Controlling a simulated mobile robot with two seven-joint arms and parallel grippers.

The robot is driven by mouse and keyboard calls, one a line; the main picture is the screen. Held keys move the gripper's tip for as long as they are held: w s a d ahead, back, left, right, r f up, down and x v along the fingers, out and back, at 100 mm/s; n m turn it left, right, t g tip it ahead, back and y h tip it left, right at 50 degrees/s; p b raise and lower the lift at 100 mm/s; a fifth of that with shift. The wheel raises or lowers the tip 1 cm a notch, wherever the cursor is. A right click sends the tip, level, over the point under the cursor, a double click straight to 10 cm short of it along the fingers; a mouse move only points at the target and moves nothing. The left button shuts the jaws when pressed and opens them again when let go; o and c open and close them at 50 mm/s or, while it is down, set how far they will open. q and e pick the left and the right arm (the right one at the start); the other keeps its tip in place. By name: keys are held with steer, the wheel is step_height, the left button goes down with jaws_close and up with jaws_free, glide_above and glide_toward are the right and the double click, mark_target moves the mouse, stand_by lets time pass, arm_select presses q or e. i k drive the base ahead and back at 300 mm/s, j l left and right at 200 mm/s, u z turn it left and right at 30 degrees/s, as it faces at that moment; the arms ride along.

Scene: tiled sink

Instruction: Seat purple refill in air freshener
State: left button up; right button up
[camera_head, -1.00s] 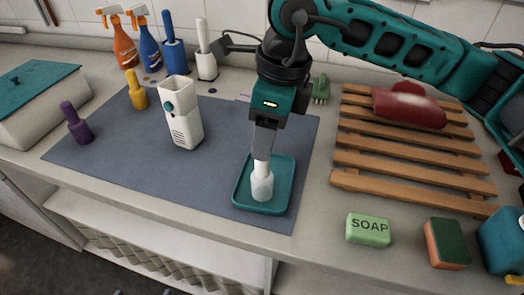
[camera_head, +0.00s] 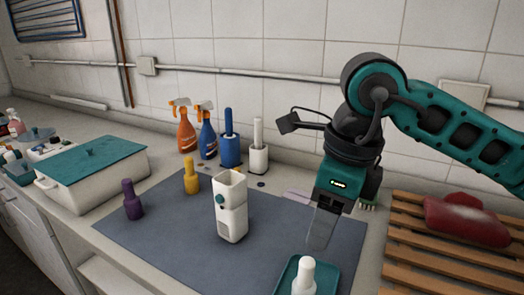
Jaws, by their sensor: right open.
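The purple refill (camera_head: 132,200) stands upright at the left edge of the grey mat. The white air freshener (camera_head: 231,208) stands upright near the middle of the mat, with an open top and a teal button on its side. A yellow refill (camera_head: 191,177) stands between and behind them. A white refill (camera_head: 304,277) stands in a teal tray (camera_head: 287,274) at the bottom of the view. My right gripper (camera_head: 318,243) points down above the mat, open and empty, to the right of the air freshener and behind the white refill. My left gripper is not in view.
Orange (camera_head: 186,130) and blue (camera_head: 207,135) spray bottles, a blue brush holder (camera_head: 230,148) and a white one (camera_head: 258,152) stand along the wall. A lidded box (camera_head: 93,175) is at the left. A wooden rack (camera_head: 450,255) with a red item is at the right.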

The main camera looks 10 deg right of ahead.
mark_target(231, 215)
steer(key=k, duration=1)
